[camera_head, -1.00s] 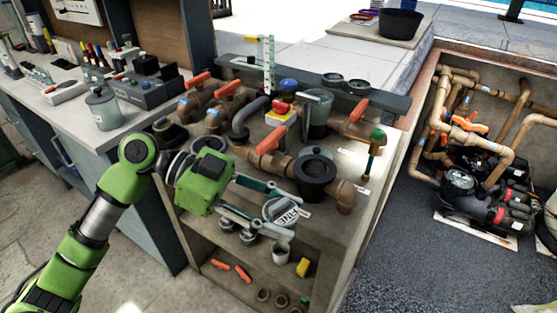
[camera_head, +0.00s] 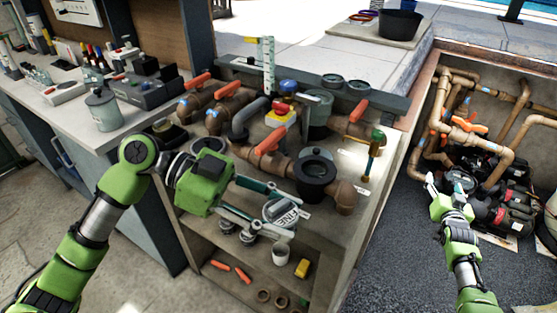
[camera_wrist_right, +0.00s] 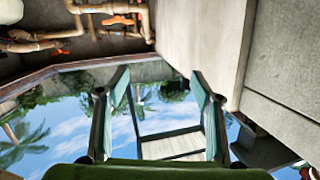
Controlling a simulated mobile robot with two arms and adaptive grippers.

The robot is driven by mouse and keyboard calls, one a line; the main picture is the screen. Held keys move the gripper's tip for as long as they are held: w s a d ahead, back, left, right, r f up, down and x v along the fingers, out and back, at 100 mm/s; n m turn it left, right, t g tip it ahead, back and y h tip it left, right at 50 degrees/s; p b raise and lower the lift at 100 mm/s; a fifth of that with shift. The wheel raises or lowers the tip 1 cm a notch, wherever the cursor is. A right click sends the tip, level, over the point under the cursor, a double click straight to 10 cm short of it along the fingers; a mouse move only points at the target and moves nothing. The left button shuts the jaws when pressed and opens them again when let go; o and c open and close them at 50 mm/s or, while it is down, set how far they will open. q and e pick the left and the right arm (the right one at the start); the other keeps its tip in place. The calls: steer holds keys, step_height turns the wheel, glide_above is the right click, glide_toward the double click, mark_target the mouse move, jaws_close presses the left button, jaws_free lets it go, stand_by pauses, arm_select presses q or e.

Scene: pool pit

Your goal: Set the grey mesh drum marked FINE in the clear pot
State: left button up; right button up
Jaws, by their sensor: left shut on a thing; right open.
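The grey mesh drum marked FINE (camera_head: 281,213) is between the fingers of my left gripper (camera_head: 284,207), which is shut on it in front of the pipework. Its mesh is too small to make out. A black-collared round pot (camera_head: 316,180) sits in the pipe line just right of and behind the drum. A grey, see-through-looking cylinder (camera_head: 320,122) stands further back; I cannot tell which of these is the clear pot. My right gripper (camera_head: 432,183) is raised at the right, far from the drum; in the right wrist view (camera_wrist_right: 162,110) it is open and empty.
Brown pipes with orange-handled valves (camera_head: 270,141) crowd the bench. A green-and-brown upright tool (camera_head: 374,150) stands at its right. The shelf below holds a white cup (camera_head: 280,254) and a yellow block (camera_head: 302,268). A grey jar (camera_head: 103,110) stands on the left counter.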

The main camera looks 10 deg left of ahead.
steer(key=w+a+r+n+t+y, duration=0.2)
steer(key=a+r, duration=0.3)
steer(key=r, duration=0.6)
steer(key=w+a+r+n+t+y, duration=0.25)
steer(key=a+r, duration=0.25)
steer(key=r, duration=0.5)
steer(key=w+a+r+n+t+y, duration=0.1)
steer(key=a+r+t+y, duration=0.3)
steer(key=r, duration=0.7)
steer(key=s+a+r+n+g+y, duration=0.65)
steer(key=a+r+n+y, duration=0.25)
steer(key=a+r, duration=0.25)
steer(key=s+a+r+n+g+y, duration=0.65)
steer(key=a+r+n+y, duration=0.35)
steer(key=a, duration=0.3)
steer(key=s+a+n+g+h, duration=0.7)
steer(key=s+a+n+g, duration=0.95)
steer(key=s, duration=0.55)
steer(key=s+a+f+g+h, duration=0.2)
steer(key=s+a+h, duration=0.1)
steer(key=s, duration=0.2)
steer(key=m+t+h, duration=0.2)
steer(key=t+h, duration=0.5)
steer(key=h, duration=0.7)
glide_above(278, 206)
steer(key=f, duration=1.6)
steer(key=shift+a, duration=0.25)
steer(key=shift+d+f+h, duration=0.25)
step_height(278, 206, down, 12)
steer(key=shift+r, duration=0.15)
